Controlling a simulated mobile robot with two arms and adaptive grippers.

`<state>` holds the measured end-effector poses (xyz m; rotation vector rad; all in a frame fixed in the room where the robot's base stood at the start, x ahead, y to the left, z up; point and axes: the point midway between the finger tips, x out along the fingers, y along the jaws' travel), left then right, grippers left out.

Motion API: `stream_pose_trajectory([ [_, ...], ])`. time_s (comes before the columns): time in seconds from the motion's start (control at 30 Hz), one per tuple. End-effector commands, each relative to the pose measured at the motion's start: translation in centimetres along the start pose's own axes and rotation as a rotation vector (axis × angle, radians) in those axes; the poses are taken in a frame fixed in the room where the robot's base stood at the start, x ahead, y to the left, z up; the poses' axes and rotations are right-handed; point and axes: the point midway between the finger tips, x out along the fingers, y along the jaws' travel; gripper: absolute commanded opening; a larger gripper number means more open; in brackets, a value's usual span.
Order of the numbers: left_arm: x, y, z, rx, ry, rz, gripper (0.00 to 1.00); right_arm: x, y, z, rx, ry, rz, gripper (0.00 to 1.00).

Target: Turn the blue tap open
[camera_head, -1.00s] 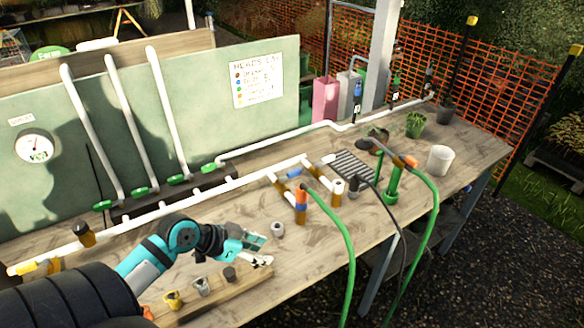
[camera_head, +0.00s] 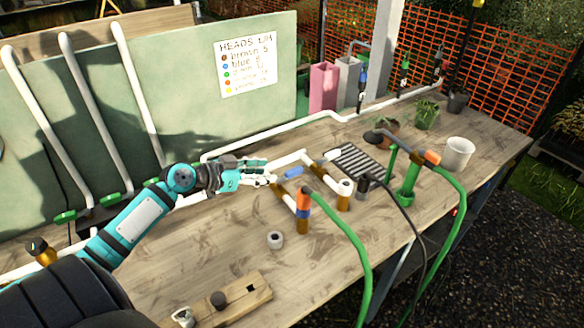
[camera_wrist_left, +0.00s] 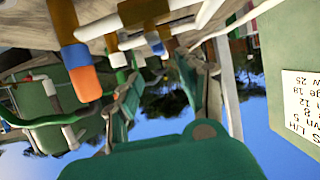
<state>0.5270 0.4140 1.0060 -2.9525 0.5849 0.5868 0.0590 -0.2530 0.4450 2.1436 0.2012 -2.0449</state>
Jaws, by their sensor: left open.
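A small blue piece (camera_head: 292,172) sits on the white and brown pipe frame on the bench; I cannot tell for sure that it is the tap. It seems to show in the left wrist view (camera_wrist_left: 155,42), beyond my fingers. Another upright fitting with blue on it (camera_head: 362,82) stands at the back by the grey post. My left gripper (camera_head: 268,172) is open and empty, just left of the blue piece on the frame, with a small gap seeming to remain. Its fingers also show in the left wrist view (camera_wrist_left: 158,85). My right gripper is out of view.
An orange and blue hose fitting (camera_head: 303,205) stands in front of the frame with a green hose. A grey ring (camera_head: 275,240) and a wooden block (camera_head: 235,300) lie nearer. A green stand (camera_head: 408,182) and white cup (camera_head: 458,153) are at right.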

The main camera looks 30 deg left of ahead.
Motion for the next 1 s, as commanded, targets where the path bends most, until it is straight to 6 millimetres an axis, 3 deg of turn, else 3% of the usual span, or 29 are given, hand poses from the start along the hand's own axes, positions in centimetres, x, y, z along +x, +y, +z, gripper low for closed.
stream_pose_trajectory([
  [0.27,6.0,0.0,-0.4,-0.004,0.003,0.000,0.40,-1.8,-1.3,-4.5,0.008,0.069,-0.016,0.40],
  [0.5,9.3,0.1,-0.1,-0.002,0.001,0.001,0.40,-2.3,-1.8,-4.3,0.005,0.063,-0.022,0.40],
  [0.9,10.1,0.1,0.1,0.001,-0.001,0.001,0.40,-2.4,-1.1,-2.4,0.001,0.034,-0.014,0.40],
  [1.0,10.0,0.1,0.1,0.000,-0.001,0.001,0.29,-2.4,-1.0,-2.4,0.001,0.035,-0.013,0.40],
])
